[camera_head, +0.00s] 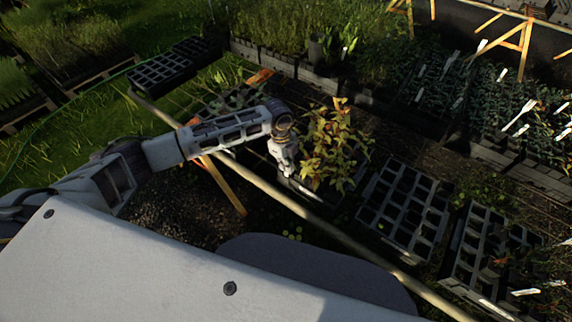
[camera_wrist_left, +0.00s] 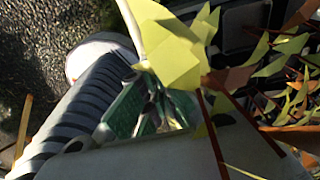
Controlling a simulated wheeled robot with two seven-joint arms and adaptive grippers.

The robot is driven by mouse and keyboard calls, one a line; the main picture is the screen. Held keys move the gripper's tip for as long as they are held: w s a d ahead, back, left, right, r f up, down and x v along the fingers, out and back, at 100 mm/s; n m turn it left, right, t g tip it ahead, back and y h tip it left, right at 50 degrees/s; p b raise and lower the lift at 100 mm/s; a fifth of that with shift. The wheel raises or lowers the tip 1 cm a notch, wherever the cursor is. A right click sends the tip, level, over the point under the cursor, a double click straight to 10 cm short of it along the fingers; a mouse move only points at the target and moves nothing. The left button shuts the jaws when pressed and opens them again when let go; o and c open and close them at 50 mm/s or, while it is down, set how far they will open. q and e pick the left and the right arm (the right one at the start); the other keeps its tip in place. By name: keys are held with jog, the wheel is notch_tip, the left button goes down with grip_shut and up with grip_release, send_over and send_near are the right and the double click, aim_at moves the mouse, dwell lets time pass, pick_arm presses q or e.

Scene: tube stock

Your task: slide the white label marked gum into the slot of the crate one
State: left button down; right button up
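My left gripper (camera_head: 284,172) points down at the left side of a leafy yellow-green plant (camera_head: 335,145), close to the dark crate (camera_head: 300,187) under it. In the left wrist view, yellow-green leaves (camera_wrist_left: 175,55) cover much of the gripper, with green parts (camera_wrist_left: 125,112) showing behind them. Whether its fingers are open or hold a label cannot be told. No lettering is readable, so I cannot tell which label is gum or which crate is one. My right gripper is not in view.
Empty black cell trays (camera_head: 405,210) stand right of the plant. Crates of dark seedlings with white labels (camera_head: 520,115) stand at the back right. A long pale rail (camera_head: 350,236) runs diagonally in front of the plant. Grass (camera_head: 75,140) lies at the left.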

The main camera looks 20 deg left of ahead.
pick_arm(q)
jog(key=c, duration=2.2)
grip_release()
jog(key=shift+f, duration=0.2)
jog(key=o, duration=0.6)
jog(key=shift+o, duration=0.2)
jog(key=shift+r, duration=0.15)
notch_tip(320, 180, up, 12)
jog(key=a, duration=0.1)
jog(key=shift+w+a+f, duration=0.2)
jog(key=shift+w, duration=0.05)
